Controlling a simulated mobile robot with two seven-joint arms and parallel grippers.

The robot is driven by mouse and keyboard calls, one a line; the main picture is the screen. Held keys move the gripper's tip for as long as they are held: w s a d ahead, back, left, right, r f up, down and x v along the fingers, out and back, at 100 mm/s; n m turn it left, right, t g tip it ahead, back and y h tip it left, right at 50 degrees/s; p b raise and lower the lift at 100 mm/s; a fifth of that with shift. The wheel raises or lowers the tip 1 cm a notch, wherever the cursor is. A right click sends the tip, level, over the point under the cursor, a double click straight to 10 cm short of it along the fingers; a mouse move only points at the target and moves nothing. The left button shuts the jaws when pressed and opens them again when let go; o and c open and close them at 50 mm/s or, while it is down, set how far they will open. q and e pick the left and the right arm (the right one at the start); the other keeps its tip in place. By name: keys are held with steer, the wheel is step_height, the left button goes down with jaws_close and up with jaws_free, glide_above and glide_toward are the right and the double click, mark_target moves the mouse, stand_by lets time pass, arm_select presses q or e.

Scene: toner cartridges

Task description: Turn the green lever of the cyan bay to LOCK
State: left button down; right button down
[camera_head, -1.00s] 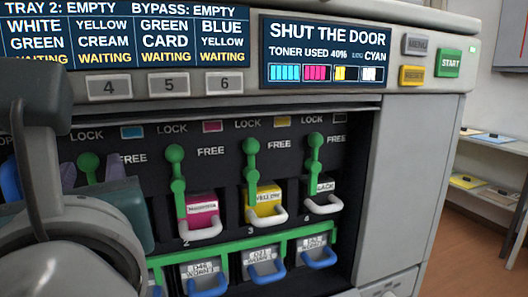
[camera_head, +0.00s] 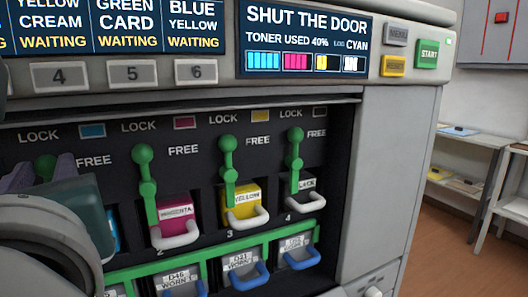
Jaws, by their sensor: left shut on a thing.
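The cyan bay is at the left of the open printer front, marked by a cyan patch (camera_head: 92,130). The gripper body hides the lower lever and most of the cyan cartridge (camera_head: 113,230), of which a blue edge shows. My right gripper is not in view.
Green levers of the magenta (camera_head: 144,180), yellow (camera_head: 228,165) and black (camera_head: 294,160) bays stand near upright beside the cyan one. A green rail (camera_head: 200,257) and worn cartridges with blue handles lie below. The display (camera_head: 305,45) reads SHUT THE DOOR. Shelves (camera_head: 465,150) stand at right.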

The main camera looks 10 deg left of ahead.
arm_select(q)
steer(key=p, duration=0.1)
steer(key=n+p, duration=0.1)
steer(key=shift+s+a+r+p, duration=0.1)
steer(key=shift+a+r+p, duration=0.15)
steer(key=shift+p, duration=0.1)
steer(key=shift+s+f+n+p, duration=0.1)
steer(key=shift+f+n+p, duration=0.1)
steer(key=shift+n+p, duration=0.2)
steer(key=shift+f, duration=0.1)
steer(key=c, duration=1)
jaws_free()
steer(key=shift+a, duration=0.1)
